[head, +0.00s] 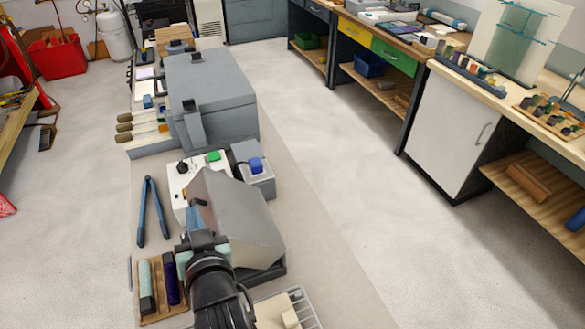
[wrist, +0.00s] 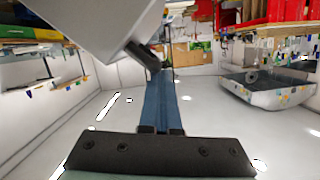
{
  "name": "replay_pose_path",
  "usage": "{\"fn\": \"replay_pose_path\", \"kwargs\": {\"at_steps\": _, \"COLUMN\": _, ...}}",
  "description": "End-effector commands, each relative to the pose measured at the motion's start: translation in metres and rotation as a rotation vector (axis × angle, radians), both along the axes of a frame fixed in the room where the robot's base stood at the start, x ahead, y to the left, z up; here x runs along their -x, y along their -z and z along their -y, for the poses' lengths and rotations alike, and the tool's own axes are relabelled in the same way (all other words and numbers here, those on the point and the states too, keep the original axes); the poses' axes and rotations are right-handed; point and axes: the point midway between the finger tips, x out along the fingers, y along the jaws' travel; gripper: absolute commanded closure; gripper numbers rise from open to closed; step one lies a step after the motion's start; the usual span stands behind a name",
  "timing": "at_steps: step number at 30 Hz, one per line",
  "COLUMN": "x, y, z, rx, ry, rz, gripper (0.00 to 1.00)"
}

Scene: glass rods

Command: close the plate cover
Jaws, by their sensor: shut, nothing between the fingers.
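The plate cover (head: 237,215) is a grey, box-like lid over a dark base (head: 268,268), in the lower middle of the head view. It looks tilted, but how far it stands open is hard to tell. In the wrist view, the cover (wrist: 90,22) fills the upper left, with a dark handle-like part (wrist: 150,56) at its lower corner. My gripper (head: 194,212) is at the left side of the cover. Its blue fingers (wrist: 164,85) are shut and empty, close to the dark part; whether they touch it is unclear.
Left of the cover lie blue-handled tongs (head: 153,210) and a wooden tray (head: 160,290) with dark and pale rods. Behind it are a white box with a green button (head: 214,156), a small grey device (head: 252,168) and a large grey furnace-like box (head: 212,95). A wire rack (head: 300,305) is in front.

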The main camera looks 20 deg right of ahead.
Motion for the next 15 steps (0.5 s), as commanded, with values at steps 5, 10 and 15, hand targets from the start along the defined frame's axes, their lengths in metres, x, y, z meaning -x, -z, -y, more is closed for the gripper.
{"fn": "replay_pose_path", "kwargs": {"at_steps": 5, "x": 0.001, "y": 0.041, "z": -0.027, "rx": 0.17, "ry": -0.003, "rz": 0.004, "gripper": 1.0}}
{"fn": "replay_pose_path", "kwargs": {"at_steps": 10, "x": 0.002, "y": 0.077, "z": -0.046, "rx": 0.331, "ry": -0.001, "rz": 0.009, "gripper": 1.0}}
{"fn": "replay_pose_path", "kwargs": {"at_steps": 15, "x": 0.002, "y": 0.11, "z": -0.059, "rx": 0.481, "ry": 0.001, "rz": 0.016, "gripper": 1.0}}
